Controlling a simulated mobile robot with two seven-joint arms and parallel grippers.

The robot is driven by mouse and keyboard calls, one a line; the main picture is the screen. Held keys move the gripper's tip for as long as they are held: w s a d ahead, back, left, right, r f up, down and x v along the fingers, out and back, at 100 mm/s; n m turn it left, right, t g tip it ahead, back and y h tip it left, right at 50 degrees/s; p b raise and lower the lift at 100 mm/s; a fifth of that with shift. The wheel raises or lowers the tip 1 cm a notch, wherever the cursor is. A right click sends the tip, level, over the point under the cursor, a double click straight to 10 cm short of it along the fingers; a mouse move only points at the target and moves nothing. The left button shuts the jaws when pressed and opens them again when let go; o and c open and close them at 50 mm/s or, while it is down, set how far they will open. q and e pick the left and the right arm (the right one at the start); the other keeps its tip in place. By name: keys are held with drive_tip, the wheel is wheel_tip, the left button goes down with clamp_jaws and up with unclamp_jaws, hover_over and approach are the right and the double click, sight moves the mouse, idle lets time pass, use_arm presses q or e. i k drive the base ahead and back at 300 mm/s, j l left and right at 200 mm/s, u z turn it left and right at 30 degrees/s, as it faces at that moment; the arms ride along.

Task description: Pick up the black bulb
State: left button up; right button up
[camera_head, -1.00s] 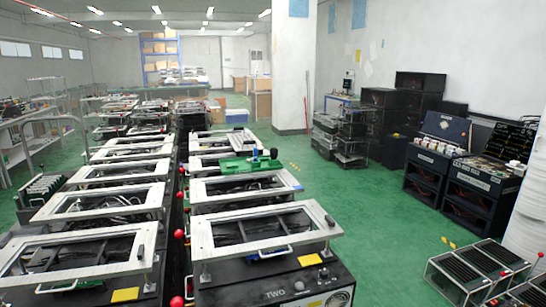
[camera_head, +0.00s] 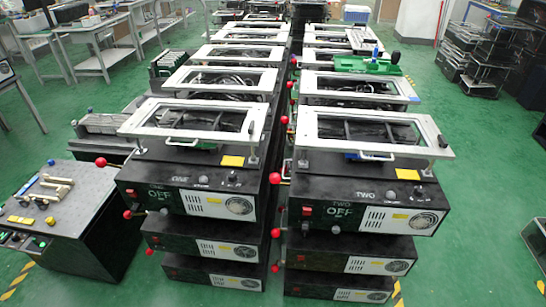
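No single black bulb can be made out for certain. A small black knob (camera_head: 443,141) stands at the right front corner of the fixture marked TWO (camera_head: 375,200). Another small dark knob (camera_head: 395,57) shows beside a green part (camera_head: 350,63) farther back. The fixture marked ONE (camera_head: 200,180) stands to the left of it, with red ball-ended levers (camera_head: 101,162) at its left side. Both of my grippers are out of view.
A black control box (camera_head: 60,215) with brass-coloured levers (camera_head: 53,184) stands at the left front. Rows of framed fixtures run back in two columns with a narrow gap between. Worktables (camera_head: 100,45) stand at the back left.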

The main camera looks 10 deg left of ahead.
sight(395, 57)
drive_tip(key=z, duration=0.8)
drive_tip(key=i+l+z, duration=0.1)
drive_tip(key=z, duration=0.35)
drive_tip(key=i+l+z, duration=0.1)
drive_tip(key=z, duration=0.3)
drive_tip(key=i+z, duration=0.2)
drive_tip(key=z, duration=0.25)
drive_tip(key=i+z, duration=0.25)
drive_tip(key=i, duration=0.4)
drive_tip(key=i+z, duration=0.3)
drive_tip(key=i, duration=0.35)
drive_tip(key=i+u, duration=0.4)
drive_tip(key=i, duration=0.2)
drive_tip(key=i+l+u, duration=0.15)
drive_tip(key=i+u, duration=0.2)
drive_tip(key=i, duration=0.2)
drive_tip(key=i+j+u, duration=0.1)
drive_tip(key=i+u, duration=0.5)
drive_tip(key=u, duration=0.2)
drive_tip(key=i+u, duration=0.4)
drive_tip(key=i+j+u, duration=0.1)
drive_tip(key=i+u, duration=0.2)
drive_tip(key=i, duration=0.3)
drive_tip(key=i+l+u, duration=0.1)
drive_tip(key=i+u, duration=0.2)
drive_tip(key=i, duration=0.3)
drive_tip(key=i+u, duration=0.1)
drive_tip(key=i, duration=1.35)
